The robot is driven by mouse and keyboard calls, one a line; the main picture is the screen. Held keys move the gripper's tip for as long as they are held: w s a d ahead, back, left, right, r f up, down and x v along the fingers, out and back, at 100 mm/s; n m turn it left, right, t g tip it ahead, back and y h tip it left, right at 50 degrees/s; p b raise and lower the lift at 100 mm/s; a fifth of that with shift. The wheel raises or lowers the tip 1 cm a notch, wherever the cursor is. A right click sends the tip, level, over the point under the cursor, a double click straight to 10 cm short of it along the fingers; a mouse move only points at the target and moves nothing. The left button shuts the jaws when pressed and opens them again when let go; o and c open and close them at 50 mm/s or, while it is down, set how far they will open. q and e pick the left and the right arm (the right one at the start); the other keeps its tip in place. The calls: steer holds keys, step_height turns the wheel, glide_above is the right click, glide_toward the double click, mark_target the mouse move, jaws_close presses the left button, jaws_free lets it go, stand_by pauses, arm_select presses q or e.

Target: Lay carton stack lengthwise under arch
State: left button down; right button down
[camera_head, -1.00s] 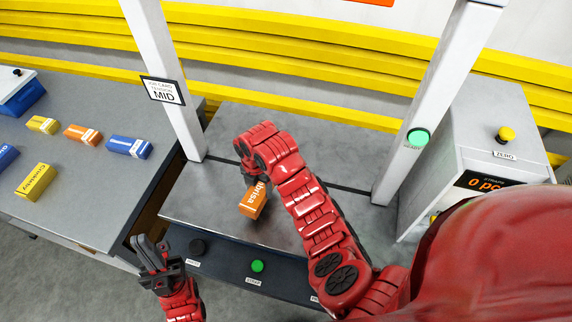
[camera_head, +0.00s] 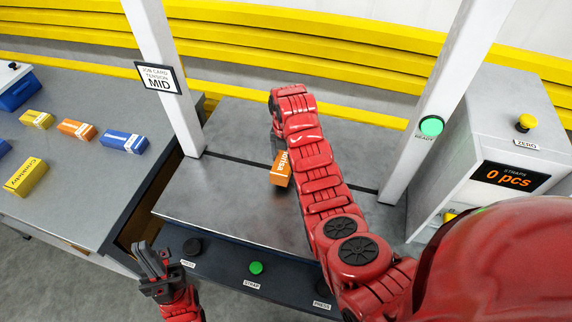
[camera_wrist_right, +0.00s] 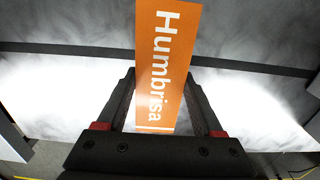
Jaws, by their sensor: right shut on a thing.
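The orange carton stack (camera_head: 281,172), marked "Humbrisa", is at the metal table (camera_head: 225,195) between the arch's left post (camera_head: 165,80) and right post (camera_head: 432,110). My right gripper (camera_head: 276,140) is shut on it; the arm hides part of the carton. In the right wrist view the carton (camera_wrist_right: 168,60) sits between the fingers of the gripper (camera_wrist_right: 160,85), its long side crossing the dark line between the posts. I cannot tell whether it touches the table. My left gripper (camera_head: 152,258) is open and empty near the table's front left corner.
A side table (camera_head: 85,175) at left holds yellow, orange and blue cartons. Black and green buttons (camera_head: 256,268) line the front panel. A cabinet (camera_head: 500,130) showing "0 pcs" stands at right. Yellow rails run behind.

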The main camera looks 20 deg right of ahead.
mark_target(286, 163)
steer(key=shift+w+d, duration=0.1)
steer(key=shift+d, duration=0.1)
step_height(286, 163, down, 3)
steer(key=shift+r+p, duration=0.1)
steer(key=shift+p, duration=1.1)
steer(key=shift+f, duration=0.35)
steer(key=shift+f, duration=0.2)
steer(key=shift+c, duration=0.2)
jaws_free()
